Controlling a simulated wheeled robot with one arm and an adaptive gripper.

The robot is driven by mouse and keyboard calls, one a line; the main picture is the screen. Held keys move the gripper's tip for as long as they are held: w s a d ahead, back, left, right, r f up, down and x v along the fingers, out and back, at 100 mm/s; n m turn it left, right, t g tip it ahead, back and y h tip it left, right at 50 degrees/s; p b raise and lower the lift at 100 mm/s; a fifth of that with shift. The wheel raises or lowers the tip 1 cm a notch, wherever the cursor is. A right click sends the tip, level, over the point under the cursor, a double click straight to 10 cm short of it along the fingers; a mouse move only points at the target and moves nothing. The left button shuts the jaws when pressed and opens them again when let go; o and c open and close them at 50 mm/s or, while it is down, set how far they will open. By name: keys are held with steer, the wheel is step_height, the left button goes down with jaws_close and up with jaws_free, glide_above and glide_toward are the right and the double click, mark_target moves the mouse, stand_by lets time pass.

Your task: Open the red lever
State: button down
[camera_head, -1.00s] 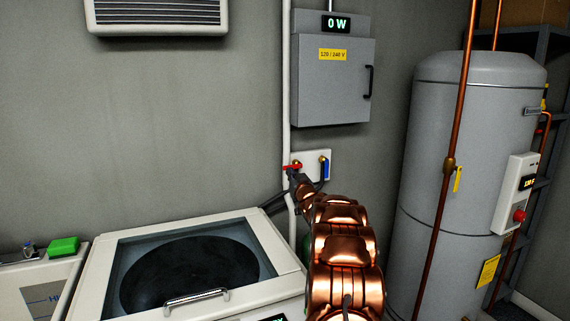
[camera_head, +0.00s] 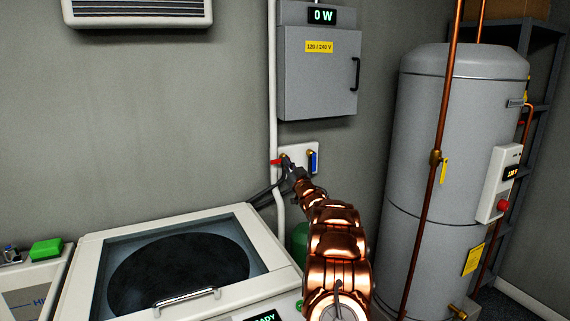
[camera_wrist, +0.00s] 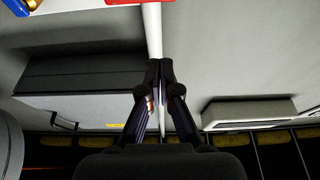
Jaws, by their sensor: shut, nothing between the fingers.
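The red lever (camera_head: 275,161) is on a small white wall plate (camera_head: 300,151) below the grey electrical box. It lies about horizontal, and its right part is partly hidden by my gripper. A blue lever (camera_head: 313,162) hangs vertical on the same plate, to the right. My gripper (camera_head: 288,166) is at the plate, just right of and below the visible red end; I cannot tell whether it touches. In the wrist view my gripper (camera_wrist: 159,66) is shut and empty, with the red lever (camera_wrist: 140,2) cut off at the top edge and the blue lever (camera_wrist: 40,6) at the top left.
A white pipe (camera_head: 272,80) runs down the wall beside the plate. The grey electrical box (camera_head: 318,80) is above. A grey tank (camera_head: 445,180) and copper pipe (camera_head: 442,110) stand to the right.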

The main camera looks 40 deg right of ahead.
mark_target(280, 161)
steer(key=p+x, duration=0.4)
steer(key=x, duration=0.5)
steer(key=shift+s, duration=0.1)
stand_by(0.5)
step_height(280, 161, down, 4)
steer(key=shift+r+p, duration=0.1)
steer(key=shift+p, duration=0.35)
stand_by(0.3)
